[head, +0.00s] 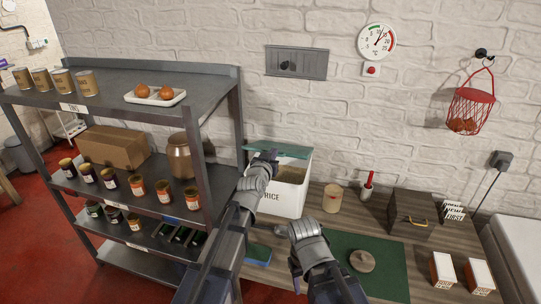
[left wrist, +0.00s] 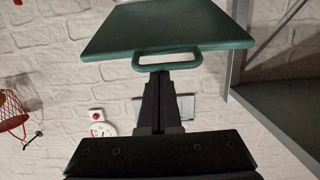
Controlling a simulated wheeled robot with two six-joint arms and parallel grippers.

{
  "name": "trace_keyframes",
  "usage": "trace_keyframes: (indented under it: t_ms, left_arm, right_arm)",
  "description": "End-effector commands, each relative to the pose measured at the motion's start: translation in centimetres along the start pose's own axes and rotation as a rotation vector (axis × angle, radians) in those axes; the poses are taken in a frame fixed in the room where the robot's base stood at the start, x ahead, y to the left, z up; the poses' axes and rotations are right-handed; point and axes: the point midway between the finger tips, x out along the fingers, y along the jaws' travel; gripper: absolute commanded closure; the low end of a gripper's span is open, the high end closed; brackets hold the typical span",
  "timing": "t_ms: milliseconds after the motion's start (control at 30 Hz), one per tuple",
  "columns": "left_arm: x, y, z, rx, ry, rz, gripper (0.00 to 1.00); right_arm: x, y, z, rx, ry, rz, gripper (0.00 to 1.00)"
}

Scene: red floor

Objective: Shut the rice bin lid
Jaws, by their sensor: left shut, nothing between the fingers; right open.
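The rice bin (head: 297,200) is a white box marked RICE on the worktop, right of the shelf rack. Its teal lid (head: 290,149) is raised at the back, and the inside shows below it. My left gripper (head: 270,156) is shut and empty over the bin, close to the lid. In the left wrist view the lid (left wrist: 165,28) has a loop handle (left wrist: 167,60), and my shut fingertips (left wrist: 160,76) are right at this loop; I cannot tell whether they touch it. My right gripper (head: 294,268) is open and empty, low in front of the worktop, partly hidden by its arm.
The shelf rack (head: 230,110) with jars and cans stands close on the left. On the worktop right of the bin are a tan canister (head: 332,198), a red-handled item (head: 367,186), a dark box (head: 410,214) and a green mat (head: 392,272) with a round lid (head: 362,261).

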Motion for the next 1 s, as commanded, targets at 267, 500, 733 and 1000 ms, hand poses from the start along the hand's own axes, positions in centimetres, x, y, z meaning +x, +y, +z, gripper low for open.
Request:
trace_keyframes:
  t_ms: [267,500,733,1000]
  left_arm:
    - [-1.2,0.0,6.7,-0.002,-0.001,0.0,1.0]
    - [-1.4,-0.1,11.1,-0.001,-0.001,-0.001,1.0]
    - [-1.2,0.0,13.7,0.0,-0.003,0.0,1.0]
    - [-1.3,-0.1,15.1,0.001,-0.006,0.0,1.0]
  right_arm:
    - [6.4,-0.6,-0.4,0.0,0.0,0.0,0.5]
    - [10.7,-1.0,-0.7,0.0,0.0,0.0,0.5]
    - [13.2,-1.3,-0.8,0.0,0.0,0.0,0.5]
    - [14.4,-1.4,-0.9,-0.001,0.0,0.0,0.5]
